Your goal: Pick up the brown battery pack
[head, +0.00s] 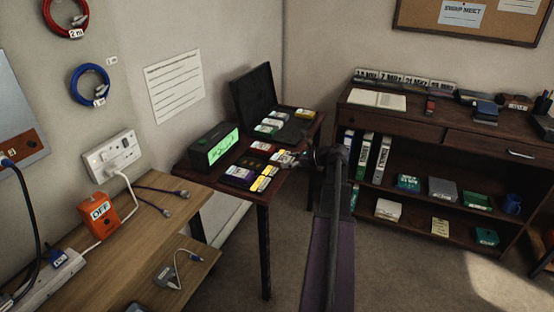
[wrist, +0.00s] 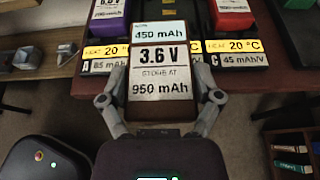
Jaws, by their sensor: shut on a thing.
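The brown battery pack (wrist: 160,112) is between the two fingers of my gripper (wrist: 162,98) in the wrist view. Its large white label reads 3.6 V, store at 950 mAh, and a pale strip above reads 450 mAh. The fingers are shut on its left and right sides. Whether it is clear of the table below cannot be told. In the head view my gripper (head: 304,158) is at the right edge of the small dark table (head: 264,196), and the pack is small and partly hidden there.
In the head view, a device with a green screen (head: 225,147) and an open black case (head: 254,91) are on the table. A bookcase stands right.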

